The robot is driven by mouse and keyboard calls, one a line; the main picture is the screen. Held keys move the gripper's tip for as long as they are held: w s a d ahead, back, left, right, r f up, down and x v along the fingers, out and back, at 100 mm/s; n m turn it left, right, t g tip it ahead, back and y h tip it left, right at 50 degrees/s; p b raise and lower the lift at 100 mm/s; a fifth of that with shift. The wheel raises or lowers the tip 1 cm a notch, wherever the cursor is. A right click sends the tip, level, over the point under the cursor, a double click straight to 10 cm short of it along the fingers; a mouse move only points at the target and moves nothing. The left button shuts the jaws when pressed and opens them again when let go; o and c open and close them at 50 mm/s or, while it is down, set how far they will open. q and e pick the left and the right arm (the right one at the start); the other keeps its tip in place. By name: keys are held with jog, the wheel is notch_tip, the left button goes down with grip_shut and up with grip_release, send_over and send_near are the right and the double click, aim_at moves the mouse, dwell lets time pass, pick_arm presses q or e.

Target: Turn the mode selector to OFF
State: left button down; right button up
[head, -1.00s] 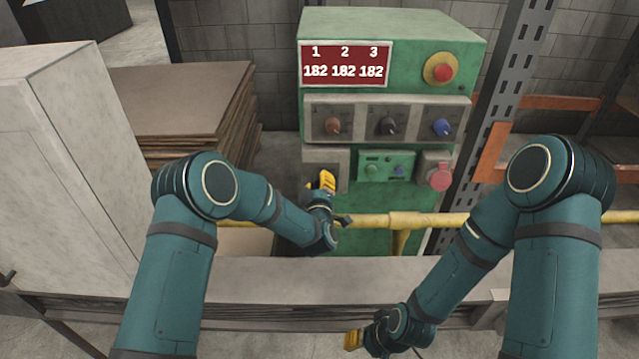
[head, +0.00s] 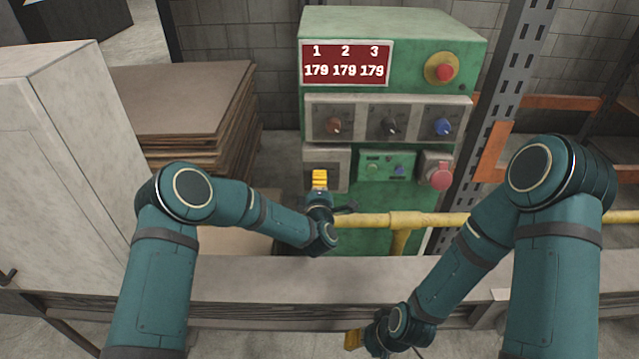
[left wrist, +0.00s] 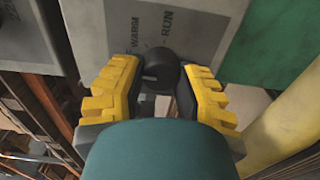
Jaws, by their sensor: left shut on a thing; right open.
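The mode selector is a black round knob (left wrist: 162,66) on a grey plate (left wrist: 120,25) in the left wrist view. The words WARM and RUN show on the plate beyond the knob; no OFF mark shows. My left gripper (head: 319,178) is at the grey selector plate (head: 341,158), low on the left of the green machine. Its yellow fingers (left wrist: 162,92) are shut on the knob, one on each side. In the head view the gripper hides the knob. My right gripper (head: 353,340) is open and empty, low in front of the beam.
The green machine (head: 400,30) has a red display (head: 345,63) reading 179 three times, a red button (head: 444,72) and three knobs. A yellow rail (head: 430,219) runs just below the left gripper. A grey beam (head: 270,280) crosses in front. Stacked boards (head: 180,100) stand left.

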pick_arm(q)
jog(key=shift+w+a+r, duration=0.1)
jog(key=shift+r, duration=0.05)
dwell(0.3)
jog(key=c, duration=0.6)
grip_release()
jog(key=s, duration=1.2)
